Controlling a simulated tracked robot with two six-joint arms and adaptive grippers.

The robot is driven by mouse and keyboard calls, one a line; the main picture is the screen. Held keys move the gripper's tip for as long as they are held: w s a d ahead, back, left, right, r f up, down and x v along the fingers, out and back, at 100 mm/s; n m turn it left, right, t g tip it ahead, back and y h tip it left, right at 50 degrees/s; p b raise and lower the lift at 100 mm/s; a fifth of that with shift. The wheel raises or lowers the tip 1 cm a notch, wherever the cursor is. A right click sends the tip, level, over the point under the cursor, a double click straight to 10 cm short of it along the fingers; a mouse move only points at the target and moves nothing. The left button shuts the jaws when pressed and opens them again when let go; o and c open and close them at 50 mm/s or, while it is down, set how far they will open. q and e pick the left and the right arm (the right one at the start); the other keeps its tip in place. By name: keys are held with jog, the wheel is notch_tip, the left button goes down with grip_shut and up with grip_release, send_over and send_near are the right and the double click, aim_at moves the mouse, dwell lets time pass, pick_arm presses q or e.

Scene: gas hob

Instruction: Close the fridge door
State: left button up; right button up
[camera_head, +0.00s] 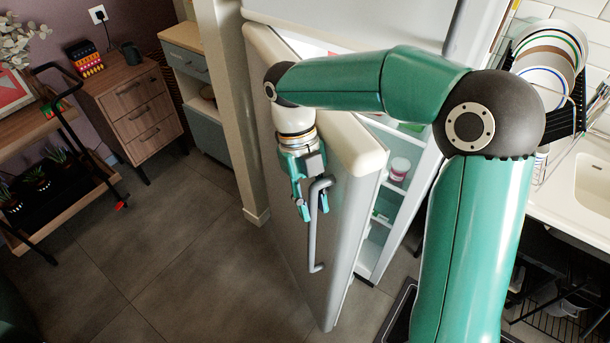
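The fridge door (285,245) stands open, swung out from the fridge body, with its outer face towards the left. A grey vertical bar handle (313,240) is fixed on that face. My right arm reaches over the top of the door, and my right gripper (313,207) hangs at the upper part of the handle. Its two fingertips are apart, one on either side of the bar as seen here; whether they touch it I cannot tell. The fridge interior (385,205) shows shelves with a few items. My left gripper is not in view.
A sink counter (570,190) with a dish rack of plates (548,60) is at the right. A wooden drawer unit (135,105) and a plant trolley (60,200) stand at the left. A wall post (232,100) is beside the fridge. The floor (180,250) left of the door is clear.

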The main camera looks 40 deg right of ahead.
jog(key=v, duration=1)
jog(key=shift+w+r, duration=0.25)
jog(key=shift+r, duration=0.1)
grip_shut()
jog(key=s+a+f+m+t+h+b, duration=0.25)
jog(key=a+f+m+b, duration=0.35)
jog(key=f, duration=0.4)
jog(key=s+a+f+m+t+h+b, duration=0.1)
jog(key=a+f+m+h+b, duration=0.35)
jog(key=f+b, duration=0.45)
jog(key=s+a+f+m+t+h+b, duration=0.15)
jog(key=a+f+m+b, duration=0.35)
jog(key=f, duration=0.6)
jog(key=d+f+b, duration=0.3)
jog(key=d+f, duration=0.4)
jog(key=d, duration=0.4)
jog(key=shift+w+d+m+h, duration=0.2)
jog(key=shift+d+m+h, duration=0.05)
jog(key=shift+m+h, duration=0.2)
